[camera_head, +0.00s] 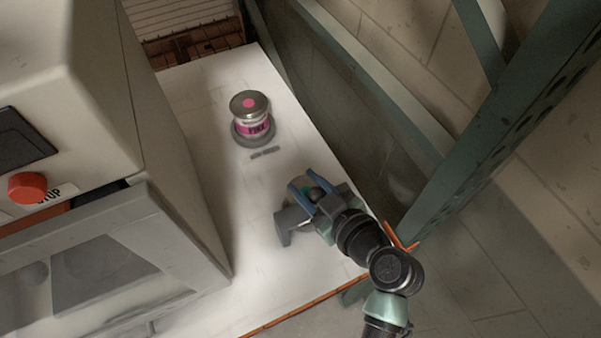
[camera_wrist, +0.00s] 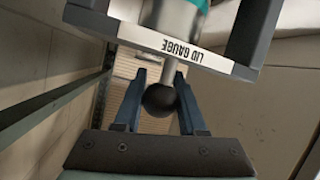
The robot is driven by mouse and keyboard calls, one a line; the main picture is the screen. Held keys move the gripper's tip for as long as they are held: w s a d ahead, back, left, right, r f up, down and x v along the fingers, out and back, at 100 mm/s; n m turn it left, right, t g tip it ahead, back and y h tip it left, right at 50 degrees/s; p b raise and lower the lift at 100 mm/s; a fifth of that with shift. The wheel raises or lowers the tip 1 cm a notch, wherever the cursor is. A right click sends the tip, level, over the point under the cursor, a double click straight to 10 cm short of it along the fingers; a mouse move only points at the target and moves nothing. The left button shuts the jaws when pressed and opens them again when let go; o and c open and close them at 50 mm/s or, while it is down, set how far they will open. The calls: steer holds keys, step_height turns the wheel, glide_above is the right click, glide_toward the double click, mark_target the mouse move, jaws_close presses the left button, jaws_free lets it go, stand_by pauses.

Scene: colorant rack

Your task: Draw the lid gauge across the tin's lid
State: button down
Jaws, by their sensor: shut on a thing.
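The tin (camera_head: 255,125) stands upright on a grey round base on the white table, its metal lid (camera_head: 249,104) on top with a pink dot. My gripper (camera_head: 311,188) is nearer the front right of the table, apart from the tin. Its blue fingers (camera_wrist: 159,98) are shut around the black ball knob of the lid gauge (camera_wrist: 161,98). The gauge's grey stem (camera_wrist: 170,70) runs up from the knob, behind a white strip (camera_wrist: 160,45) lettered LID GAUGE between two dark grey arms. I cannot tell whether the gauge touches this grey frame.
A small dark mark or label (camera_head: 264,152) lies on the table in front of the tin. A large beige machine (camera_head: 70,90) with a red stop button (camera_head: 27,187) stands at the left. A green steel frame (camera_head: 360,90) borders the right. The table (camera_head: 205,120) between is mostly clear.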

steer(key=shift+c, duration=2.4)
jaws_free()
steer(key=b+v, duration=0.2)
steer(key=v, duration=1.1)
steer(key=shift+b, duration=0.4)
steer(key=shift+f, duration=0.1)
